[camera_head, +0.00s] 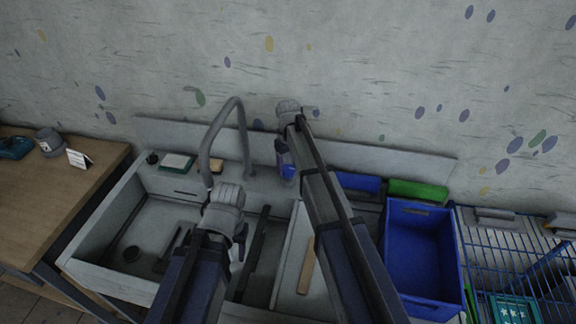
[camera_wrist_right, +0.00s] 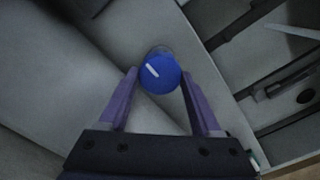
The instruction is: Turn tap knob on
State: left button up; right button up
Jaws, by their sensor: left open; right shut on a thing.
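The tap knob is a round blue disc (camera_wrist_right: 160,74) with a white line mark, in the right wrist view. My right gripper (camera_wrist_right: 160,78) has its two purple fingers on either side of the knob and is shut on it. In the head view this gripper (camera_head: 286,168) points down beside the sink's back edge, and the knob is hidden there. The grey curved tap (camera_head: 238,112) stands to the left of it. My left gripper (camera_head: 239,245) is over the sink, mostly hidden by its own wrist; it is open and apart from the knob.
The grey sink (camera_head: 150,215) has basins on the left. A blue bin (camera_head: 415,255) and a blue wire rack (camera_head: 510,255) stand to the right. A green block (camera_head: 418,191) lies behind the bin. A wooden table (camera_head: 50,185) is at the left.

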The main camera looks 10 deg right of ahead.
aim_at(288, 168)
jog(key=o, duration=1.4)
jog(key=shift+c, duration=0.2)
notch_tip(288, 168, up, 8)
jog(key=p, duration=0.8)
jog(key=shift+f, duration=0.1)
jog(key=shift+s, duration=0.1)
